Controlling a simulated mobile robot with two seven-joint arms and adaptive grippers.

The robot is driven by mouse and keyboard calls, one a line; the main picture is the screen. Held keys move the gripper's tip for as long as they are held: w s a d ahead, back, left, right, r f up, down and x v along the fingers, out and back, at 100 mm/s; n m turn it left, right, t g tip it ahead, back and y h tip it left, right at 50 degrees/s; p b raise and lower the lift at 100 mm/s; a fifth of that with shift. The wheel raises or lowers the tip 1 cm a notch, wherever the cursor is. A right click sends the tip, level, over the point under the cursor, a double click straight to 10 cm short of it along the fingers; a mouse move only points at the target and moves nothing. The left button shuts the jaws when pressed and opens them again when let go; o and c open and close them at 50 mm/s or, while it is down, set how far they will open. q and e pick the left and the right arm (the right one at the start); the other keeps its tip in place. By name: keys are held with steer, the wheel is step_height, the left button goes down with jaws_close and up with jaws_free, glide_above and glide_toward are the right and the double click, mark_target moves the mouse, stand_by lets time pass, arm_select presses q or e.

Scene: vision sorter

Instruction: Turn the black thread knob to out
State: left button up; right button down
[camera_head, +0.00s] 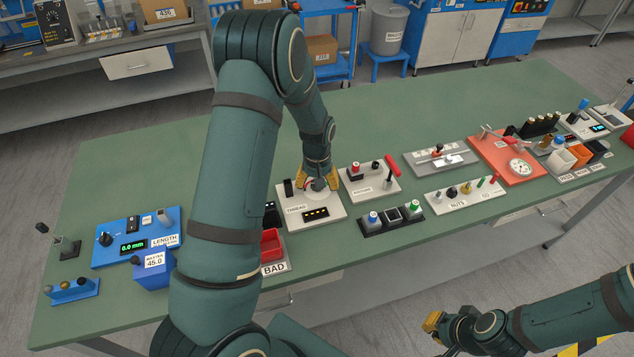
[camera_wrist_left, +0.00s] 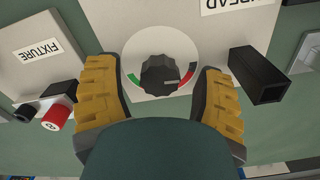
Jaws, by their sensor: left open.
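The black thread knob (camera_wrist_left: 159,74) is ribbed and sits in a white dial with a green arc at the left and a red arc at the right. A pale mark shows toward its lower right. It is on the white thread panel (camera_head: 293,222) at the middle of the bench. My left gripper (camera_head: 317,183) is over the panel and largely hides the knob in the head view. In the left wrist view its yellow fingers are open, one on each side of the knob and apart from it. My right gripper (camera_head: 437,325) is low at the bottom right, away from the bench; its opening is unclear.
A black block (camera_wrist_left: 258,76) stands beside the dial on the thread panel. The fixture panel (camera_head: 368,195) with red and black parts is close at the right. The red BAD bin (camera_head: 271,244) is at the front left. Bare green bench lies behind the panels.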

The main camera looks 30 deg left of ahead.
arm_select(q)
step_height(320, 180, up, 12)
stand_by(0.5)
stand_by(0.5)
